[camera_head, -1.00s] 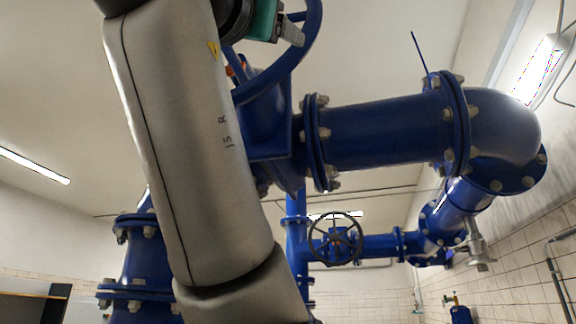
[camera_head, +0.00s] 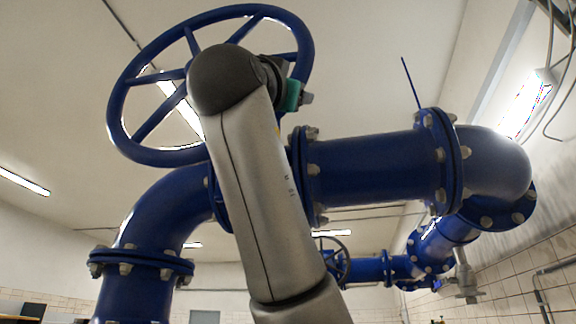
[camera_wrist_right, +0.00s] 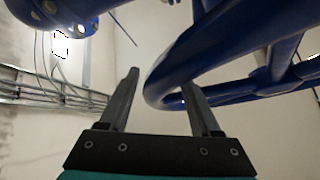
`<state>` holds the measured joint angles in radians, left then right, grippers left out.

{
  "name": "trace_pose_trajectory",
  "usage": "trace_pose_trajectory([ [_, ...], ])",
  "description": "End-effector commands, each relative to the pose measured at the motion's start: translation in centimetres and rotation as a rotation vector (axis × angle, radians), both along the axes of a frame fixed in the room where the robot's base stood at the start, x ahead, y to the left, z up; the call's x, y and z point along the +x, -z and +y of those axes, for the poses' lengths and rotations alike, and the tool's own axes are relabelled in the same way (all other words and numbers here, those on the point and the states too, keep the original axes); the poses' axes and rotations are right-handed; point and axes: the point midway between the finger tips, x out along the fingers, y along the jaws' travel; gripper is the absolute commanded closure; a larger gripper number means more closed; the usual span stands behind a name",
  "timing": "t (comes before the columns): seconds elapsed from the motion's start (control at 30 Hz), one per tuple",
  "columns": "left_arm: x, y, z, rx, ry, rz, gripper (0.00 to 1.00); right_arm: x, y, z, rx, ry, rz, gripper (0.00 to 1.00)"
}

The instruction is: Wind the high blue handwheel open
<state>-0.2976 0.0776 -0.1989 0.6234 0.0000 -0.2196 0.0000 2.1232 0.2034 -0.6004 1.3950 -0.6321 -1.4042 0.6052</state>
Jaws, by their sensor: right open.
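The high blue handwheel (camera_head: 117,104) fills the upper left of the head view, with its spokes in sight. My right arm crosses in front of it and hides part of its hub and spokes. My right gripper (camera_head: 306,98) is at the wheel's right side, mostly hidden behind the wrist. In the right wrist view the gripper (camera_wrist_right: 162,72) is open, with its two fingers apart. The handwheel rim (camera_wrist_right: 158,93) curves between the fingers, and the right finger overlaps it. I cannot tell whether they touch. My left gripper is out of view.
A thick blue flanged pipe (camera_head: 365,168) runs right from below the wheel to an elbow (camera_head: 495,165). Another blue pipe (camera_head: 165,215) bends down at left. A smaller dark handwheel (camera_head: 338,258) is farther back, partly behind my arm. A tiled wall (camera_head: 545,235) stands at right.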

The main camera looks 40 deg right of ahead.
Motion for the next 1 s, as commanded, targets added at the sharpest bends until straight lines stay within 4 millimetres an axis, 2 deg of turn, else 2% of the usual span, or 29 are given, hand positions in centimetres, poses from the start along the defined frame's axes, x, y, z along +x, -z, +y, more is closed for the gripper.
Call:
trace_pose_trajectory([
  [0.17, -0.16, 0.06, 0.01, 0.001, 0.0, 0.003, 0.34, -0.01, 0.03, -0.01, 0.0, 0.0, 0.0, 0.36],
  [0.73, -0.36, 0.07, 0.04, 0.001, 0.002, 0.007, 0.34, -0.01, 0.06, -0.03, 0.002, 0.002, 0.001, 1.0],
  [1.0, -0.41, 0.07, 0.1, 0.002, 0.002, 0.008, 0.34, 0.0, 0.08, -0.06, 0.002, 0.002, 0.002, 1.0],
])
